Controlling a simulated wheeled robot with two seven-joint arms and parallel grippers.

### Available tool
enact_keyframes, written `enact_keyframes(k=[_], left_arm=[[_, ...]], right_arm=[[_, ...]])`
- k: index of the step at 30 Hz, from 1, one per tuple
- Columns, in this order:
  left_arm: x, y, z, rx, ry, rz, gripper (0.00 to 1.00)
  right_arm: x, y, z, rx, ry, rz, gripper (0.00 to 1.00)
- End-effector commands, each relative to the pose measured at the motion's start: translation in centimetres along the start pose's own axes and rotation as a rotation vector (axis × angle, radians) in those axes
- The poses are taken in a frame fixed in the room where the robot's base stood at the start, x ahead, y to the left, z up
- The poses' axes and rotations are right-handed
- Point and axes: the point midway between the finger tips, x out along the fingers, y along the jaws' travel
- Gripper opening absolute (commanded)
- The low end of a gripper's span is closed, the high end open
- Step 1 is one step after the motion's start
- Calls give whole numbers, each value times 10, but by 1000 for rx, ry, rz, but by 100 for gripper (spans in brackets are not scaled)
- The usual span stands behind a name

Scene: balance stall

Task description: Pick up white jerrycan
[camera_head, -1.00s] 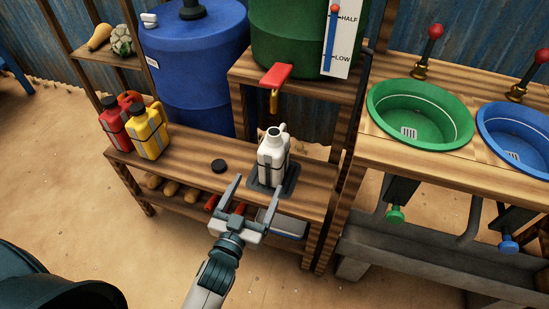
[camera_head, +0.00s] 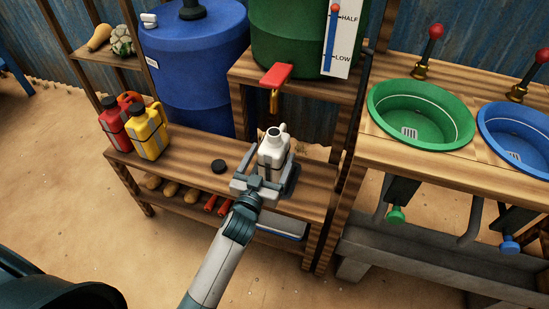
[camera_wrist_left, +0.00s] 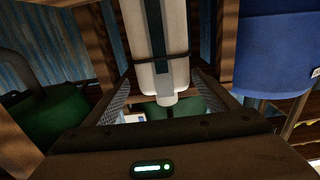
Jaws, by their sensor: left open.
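The white jerrycan (camera_head: 273,148) stands upright and uncapped on a dark pad (camera_head: 292,180) on the wooden bench, below the red tap handle. My left gripper (camera_head: 268,170) has its two fingers on either side of the jerrycan. In the left wrist view the jerrycan (camera_wrist_left: 162,50) with its dark strap sits between the open fingers, and gaps show beside it. The lower part of the jerrycan is partly hidden by the gripper in the head view. My right gripper is not in view.
A black cap (camera_head: 218,166) lies on the bench left of the jerrycan. Yellow (camera_head: 148,135) and red (camera_head: 115,125) jerrycans stand at the bench's left end. The red tap handle (camera_head: 276,76) overhangs just behind. A green basin (camera_head: 420,115) is at right.

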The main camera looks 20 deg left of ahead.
Motion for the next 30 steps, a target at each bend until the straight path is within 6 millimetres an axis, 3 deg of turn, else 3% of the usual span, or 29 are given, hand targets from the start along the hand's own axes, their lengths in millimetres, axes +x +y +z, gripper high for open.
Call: enact_keyframes(k=[11,24,30], left_arm=[[2,0,0,0,1,0,80],[47,-6,3,0,1,2,80],[53,-6,3,0,0,2,80]], right_arm=[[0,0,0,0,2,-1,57],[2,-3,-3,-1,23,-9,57],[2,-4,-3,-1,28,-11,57]])
